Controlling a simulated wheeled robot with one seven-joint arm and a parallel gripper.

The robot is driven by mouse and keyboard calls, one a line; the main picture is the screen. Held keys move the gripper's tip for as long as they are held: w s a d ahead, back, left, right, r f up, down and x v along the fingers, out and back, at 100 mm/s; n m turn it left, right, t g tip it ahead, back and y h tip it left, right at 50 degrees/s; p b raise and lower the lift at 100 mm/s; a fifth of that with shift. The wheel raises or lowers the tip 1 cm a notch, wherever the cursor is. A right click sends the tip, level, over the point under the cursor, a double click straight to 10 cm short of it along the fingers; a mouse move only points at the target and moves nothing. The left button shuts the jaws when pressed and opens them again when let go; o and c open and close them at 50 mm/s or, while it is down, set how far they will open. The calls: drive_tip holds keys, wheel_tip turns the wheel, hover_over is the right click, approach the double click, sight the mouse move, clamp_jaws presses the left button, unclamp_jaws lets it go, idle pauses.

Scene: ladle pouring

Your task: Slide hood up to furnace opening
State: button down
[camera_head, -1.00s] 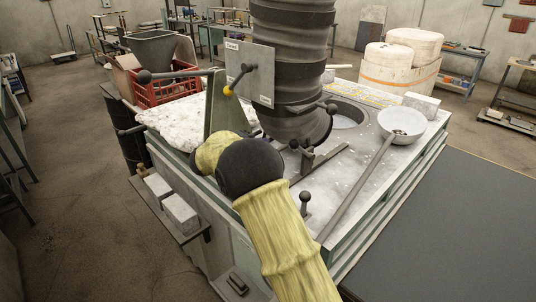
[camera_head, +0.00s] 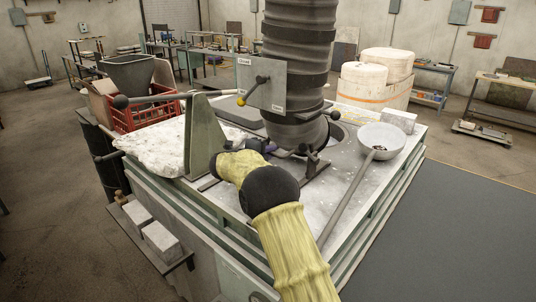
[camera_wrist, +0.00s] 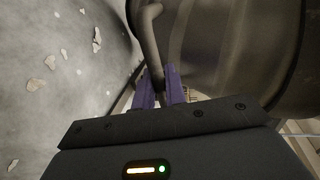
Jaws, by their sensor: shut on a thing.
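The hood is a dark ribbed duct (camera_head: 297,70) whose lower end stands on the furnace top (camera_head: 375,185). The furnace opening (camera_head: 340,132) shows as a dark curved strip at the hood's right; the hood hides the rest of it. My gripper (camera_head: 266,146) is at the hood's lower left side. In the wrist view its purple fingers (camera_wrist: 160,88) are shut on the hood's curved bar handle (camera_wrist: 150,35). The hood's metal wall (camera_wrist: 225,45) fills the right of that view. Low rails (camera_head: 318,168) lie by the hood's base.
A pale ladle bowl (camera_head: 382,139) with a long handle lies on the right of the furnace top. A green upright bracket (camera_head: 203,138) with a lever stands left, by a crusted white slab (camera_head: 160,145). Blocks (camera_head: 160,240) sit on a side shelf.

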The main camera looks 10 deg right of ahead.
drive_tip(key=shift+d+r, duration=0.15)
drive_tip(key=c, duration=1.8)
unclamp_jaws()
drive_tip(key=shift+w, duration=0.1)
drive_tip(key=shift+o, duration=1.3)
drive_tip(key=shift+w+d, duration=0.1)
drive_tip(key=shift+d, duration=0.05)
drive_tip(key=shift+a, duration=0.2)
drive_tip(key=shift+s+a, duration=0.25)
drive_tip(key=shift+s, duration=0.05)
drive_tip(key=b+v, duration=0.5)
drive_tip(key=v, duration=1.1)
drive_tip(key=shift+s, duration=0.25)
drive_tip(key=shift+a+r, duration=0.1)
drive_tip(key=shift+a, duration=0.05)
